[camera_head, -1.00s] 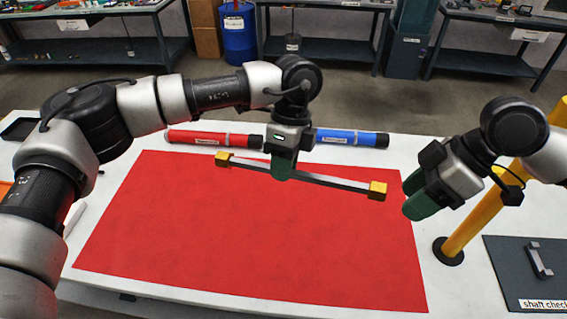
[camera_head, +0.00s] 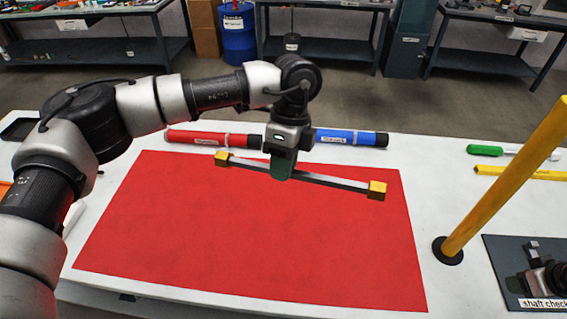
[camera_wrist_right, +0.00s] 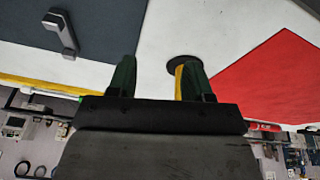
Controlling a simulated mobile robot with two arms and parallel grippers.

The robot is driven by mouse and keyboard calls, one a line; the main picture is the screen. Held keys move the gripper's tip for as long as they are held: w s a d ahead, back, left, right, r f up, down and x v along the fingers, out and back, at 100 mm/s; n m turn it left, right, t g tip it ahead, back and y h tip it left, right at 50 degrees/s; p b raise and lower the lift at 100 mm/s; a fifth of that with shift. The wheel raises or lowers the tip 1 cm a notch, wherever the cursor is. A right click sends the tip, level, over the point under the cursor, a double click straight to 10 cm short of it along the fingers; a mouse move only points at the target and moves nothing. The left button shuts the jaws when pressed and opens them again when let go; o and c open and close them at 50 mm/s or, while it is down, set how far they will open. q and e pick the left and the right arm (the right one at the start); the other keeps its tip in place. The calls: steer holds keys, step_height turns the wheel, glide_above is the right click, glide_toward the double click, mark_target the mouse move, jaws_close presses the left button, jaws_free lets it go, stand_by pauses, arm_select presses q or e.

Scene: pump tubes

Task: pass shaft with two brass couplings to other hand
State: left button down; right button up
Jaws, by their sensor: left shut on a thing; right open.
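The shaft (camera_head: 330,181) is a long grey bar with a brass block coupling at each end: the left one (camera_head: 222,158) and the right one (camera_head: 377,190). My left gripper (camera_head: 281,173) is shut on the shaft near its middle and holds it over the red mat, slanting down to the right in the picture. My right gripper is low at the right edge of the head view, partly cut off, over the dark plate. In the right wrist view its two green fingers (camera_wrist_right: 157,78) are apart with nothing between them. The shaft is not in that view.
A yellow post (camera_head: 500,190) stands between the red mat (camera_head: 250,245) and the dark "shaft check" plate (camera_head: 500,262) with a grey bracket (camera_head: 532,248). Red (camera_head: 205,138) and blue (camera_head: 350,138) tubes lie behind the mat. Green (camera_head: 490,150) and yellow bars lie back right.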

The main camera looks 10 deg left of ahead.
steer(key=s+d+f+n, duration=0.2)
steer(key=s+f+n, duration=0.1)
steer(key=s+f, duration=1.35)
steer(key=w+a+f+m, duration=0.1)
steer(key=a+f, duration=1)
steer(key=f, duration=0.5)
steer(key=s+a+f+m+g, duration=0.1)
steer(key=s+a+f, duration=0.3)
steer(key=s+a, duration=0.3)
steer(key=s+a+f+m+g, duration=0.1)
steer(key=s+a+f, duration=0.3)
steer(key=s+a, duration=0.3)
steer(key=a, duration=0.4)
steer(key=shift+f+g, duration=0.15)
steer(key=shift+g, duration=0.15)
steer(key=shift+a, duration=0.1)
